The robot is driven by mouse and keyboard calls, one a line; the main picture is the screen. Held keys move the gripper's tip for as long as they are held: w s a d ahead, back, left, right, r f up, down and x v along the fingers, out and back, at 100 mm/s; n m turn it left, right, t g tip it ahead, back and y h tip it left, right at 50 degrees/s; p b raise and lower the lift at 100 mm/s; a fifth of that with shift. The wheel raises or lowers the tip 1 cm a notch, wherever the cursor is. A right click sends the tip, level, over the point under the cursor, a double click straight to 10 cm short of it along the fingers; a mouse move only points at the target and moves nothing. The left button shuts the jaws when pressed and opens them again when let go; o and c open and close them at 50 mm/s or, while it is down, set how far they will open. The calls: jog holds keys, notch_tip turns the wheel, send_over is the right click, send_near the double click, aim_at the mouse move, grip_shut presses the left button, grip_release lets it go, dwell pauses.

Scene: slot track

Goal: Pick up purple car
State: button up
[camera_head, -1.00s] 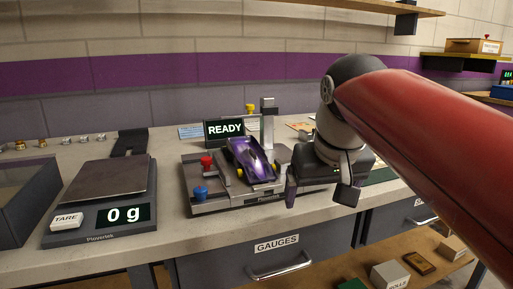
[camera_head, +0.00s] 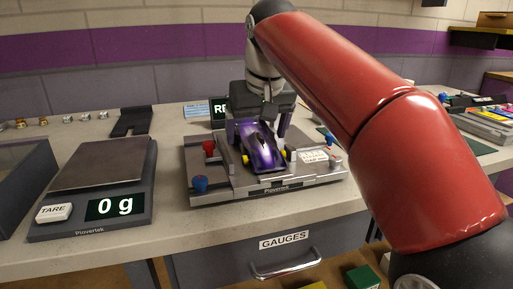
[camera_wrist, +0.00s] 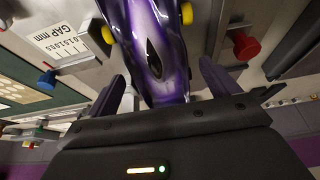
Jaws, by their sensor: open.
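The purple car (camera_head: 262,150) with yellow wheels sits on a grey gauge fixture (camera_head: 215,190) marked Plovertek on the bench. In the wrist view the car (camera_wrist: 168,45) points its near end at my gripper (camera_wrist: 162,88). My gripper (camera_head: 258,122) is open, at the car's far end in the head view. In the wrist view one finger lies on each side of that end, with gaps between. I cannot tell how low the fingertips reach against the car.
A red knob (camera_head: 209,147) and a blue knob (camera_head: 200,184) stand at the fixture's left side. A sign (camera_head: 219,110) behind is partly hidden by my arm. A scale (camera_head: 98,180) reading 0 g stands at the left. The bench front between scale and fixture is clear.

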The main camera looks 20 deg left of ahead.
jog(key=shift+x, duration=0.9)
jog(key=shift+c, duration=0.2)
jog(key=c, duration=1.1)
jog(key=shift+r, duration=0.15)
jog(key=shift+c, duration=0.2)
